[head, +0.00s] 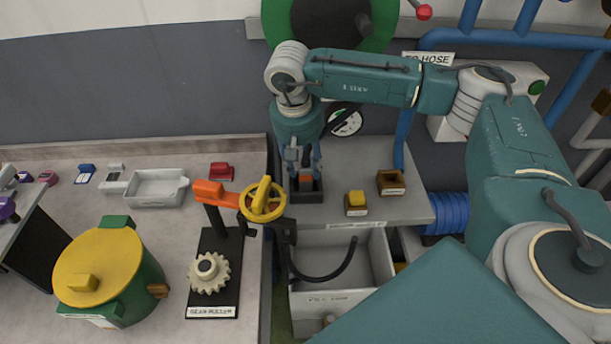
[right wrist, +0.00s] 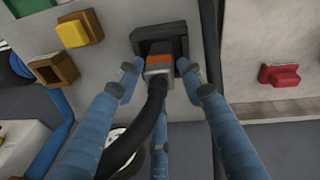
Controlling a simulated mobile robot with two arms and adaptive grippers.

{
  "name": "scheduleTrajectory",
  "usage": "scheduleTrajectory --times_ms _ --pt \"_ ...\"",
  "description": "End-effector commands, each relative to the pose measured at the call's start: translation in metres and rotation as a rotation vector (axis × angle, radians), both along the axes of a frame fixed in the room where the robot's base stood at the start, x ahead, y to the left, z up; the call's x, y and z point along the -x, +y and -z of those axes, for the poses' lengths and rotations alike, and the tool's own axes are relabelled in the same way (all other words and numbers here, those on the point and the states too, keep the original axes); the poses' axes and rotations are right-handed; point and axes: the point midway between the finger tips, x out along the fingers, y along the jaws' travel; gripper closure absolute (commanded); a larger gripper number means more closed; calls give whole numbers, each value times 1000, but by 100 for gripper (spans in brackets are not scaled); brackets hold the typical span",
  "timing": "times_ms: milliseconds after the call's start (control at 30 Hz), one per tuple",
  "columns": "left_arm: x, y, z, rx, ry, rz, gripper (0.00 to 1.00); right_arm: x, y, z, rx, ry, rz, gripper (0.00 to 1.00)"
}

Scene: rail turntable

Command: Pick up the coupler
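The coupler (head: 305,183), grey with an orange band, sits in a dark holder (head: 308,196) on the grey bench. In the right wrist view the coupler (right wrist: 160,67) is near the top middle, with a black hose (right wrist: 138,130) running from it toward the lower left. My right gripper (head: 304,166) points down over the coupler. In the right wrist view, its blue fingers (right wrist: 162,77) stand apart on either side of the coupler, with gaps showing. It looks open and holds nothing. My left gripper is not in view.
A yellow block (head: 356,201) and a brown socket (head: 391,182) stand right of the holder. A grey bin (head: 375,262) with black hose is in front. The gear puller (head: 215,270), green pot (head: 148,290), red piece (head: 221,171) and white tray (head: 157,188) are left.

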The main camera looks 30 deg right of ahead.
Motion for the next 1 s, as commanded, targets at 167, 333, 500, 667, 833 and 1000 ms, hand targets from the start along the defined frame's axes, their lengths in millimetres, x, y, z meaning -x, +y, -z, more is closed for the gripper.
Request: scheduleTrajectory --times_ms 167,333,500,667,833,1000 --pt "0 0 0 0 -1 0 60 0 0 0 0 0 0 100" --pt "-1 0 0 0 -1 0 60 0 0 -1 0 -1 0 100" --pt "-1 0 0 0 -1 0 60 0 0 -2 0 -1 1 100" --pt "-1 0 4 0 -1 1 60 -2 0 -10 -1 -4 0 100" --pt "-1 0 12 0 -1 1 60 -2 1 -35 -1 -9 0 100" --pt "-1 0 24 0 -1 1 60 -3 1 -79 -2 -10 0 100"
